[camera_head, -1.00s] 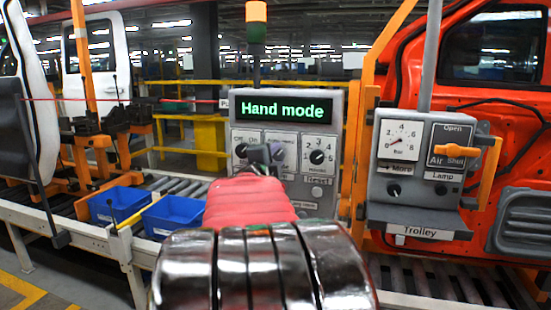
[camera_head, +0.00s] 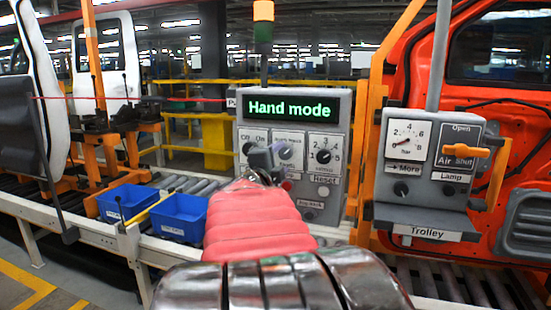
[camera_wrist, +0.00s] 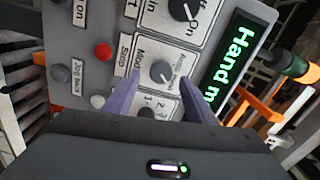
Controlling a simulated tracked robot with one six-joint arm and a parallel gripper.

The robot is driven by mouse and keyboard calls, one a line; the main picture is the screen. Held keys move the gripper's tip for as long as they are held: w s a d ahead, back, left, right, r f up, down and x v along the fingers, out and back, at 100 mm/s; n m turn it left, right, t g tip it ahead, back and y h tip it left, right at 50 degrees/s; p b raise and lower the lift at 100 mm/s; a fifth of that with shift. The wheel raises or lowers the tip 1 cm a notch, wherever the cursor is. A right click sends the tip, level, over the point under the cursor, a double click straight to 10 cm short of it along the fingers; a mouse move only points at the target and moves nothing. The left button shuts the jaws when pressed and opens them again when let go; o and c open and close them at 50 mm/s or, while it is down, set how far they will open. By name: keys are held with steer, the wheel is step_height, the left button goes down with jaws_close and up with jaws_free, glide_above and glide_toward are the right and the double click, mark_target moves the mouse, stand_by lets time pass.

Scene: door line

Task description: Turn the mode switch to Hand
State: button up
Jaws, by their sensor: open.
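The control panel (camera_head: 242,172) stands in the middle of the head view, and its green display (camera_head: 290,108) reads "Hand mode". The mode switch is a round dark knob (camera_wrist: 162,71) on a white plate, between my two fingers in the wrist view. In the head view the knob (camera_head: 285,152) sits between the Off/On knob and a numbered knob. My gripper (camera_wrist: 160,90) is open. Its purple-grey fingertips are on either side of the mode knob's plate; I cannot tell whether they touch the knob. In the head view my arm hides part of the lower panel.
The Trolley panel (camera_head: 425,215) with a gauge and an orange air handle (camera_head: 465,151) is at the right, before an orange-red door (camera_head: 520,180). Two blue bins (camera_head: 180,217) sit at the left by the roller line. A red button (camera_wrist: 103,51) is near my fingers.

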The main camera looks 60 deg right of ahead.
steer(key=s+a, duration=0.1)
steer(key=a, duration=0.8)
steer(key=shift+s+a, duration=0.25)
steer(key=shift+a, duration=0.15)
steer(key=shift+w, duration=0.1)
